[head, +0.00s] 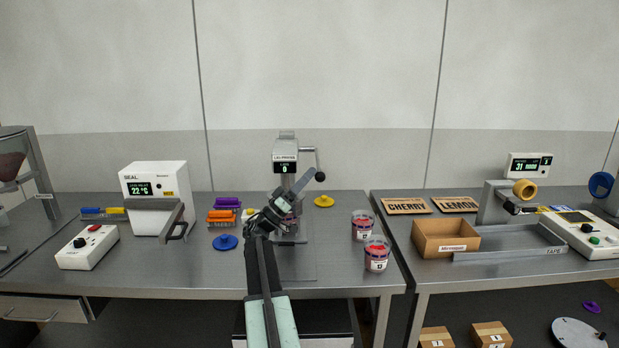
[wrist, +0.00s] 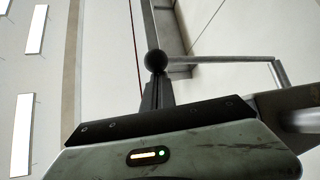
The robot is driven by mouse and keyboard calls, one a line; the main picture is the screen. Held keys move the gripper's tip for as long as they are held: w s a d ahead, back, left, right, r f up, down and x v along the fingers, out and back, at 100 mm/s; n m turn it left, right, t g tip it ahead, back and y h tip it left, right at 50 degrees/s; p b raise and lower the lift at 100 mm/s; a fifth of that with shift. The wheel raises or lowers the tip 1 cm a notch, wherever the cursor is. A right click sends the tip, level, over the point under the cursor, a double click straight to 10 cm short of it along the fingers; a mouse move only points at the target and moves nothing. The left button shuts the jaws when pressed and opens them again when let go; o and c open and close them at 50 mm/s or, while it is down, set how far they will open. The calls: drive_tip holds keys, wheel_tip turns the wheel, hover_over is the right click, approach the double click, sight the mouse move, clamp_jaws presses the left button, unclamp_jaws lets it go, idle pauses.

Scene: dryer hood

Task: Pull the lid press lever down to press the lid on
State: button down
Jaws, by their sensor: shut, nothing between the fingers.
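The lid press (head: 285,155) stands on the left table, with a small display on its head. Its lever (head: 317,158) sticks out to the right and bends down to a black ball knob (head: 320,176). In the wrist view the knob (wrist: 156,61) sits just beyond my fingertips, with the grey lever rod (wrist: 220,60) running right from it. My gripper (head: 311,171) is shut and empty, close beside the knob; whether it touches cannot be told. My arm partly hides the press base and whatever stands under its head.
Two jars with red contents (head: 376,258) stand right of the press. A yellow knobbed lid (head: 324,201) lies behind, and a blue one (head: 225,242) left. A white sealer (head: 155,190) stands further left. A cardboard tray (head: 445,238) is on the right table.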

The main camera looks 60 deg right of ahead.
wheel_tip(320, 180, down, 8)
drive_tip(key=d+b, duration=0.1)
drive_tip(key=b, duration=0.6)
drive_tip(key=shift+w+d+f, duration=0.15)
drive_tip(key=shift+d, duration=0.2)
drive_tip(key=shift+w, duration=0.1)
idle(0.4)
drive_tip(key=w+a, duration=0.8)
drive_tip(key=a, duration=0.2)
drive_tip(key=shift+f+b, duration=0.35)
drive_tip(key=shift+f, duration=0.05)
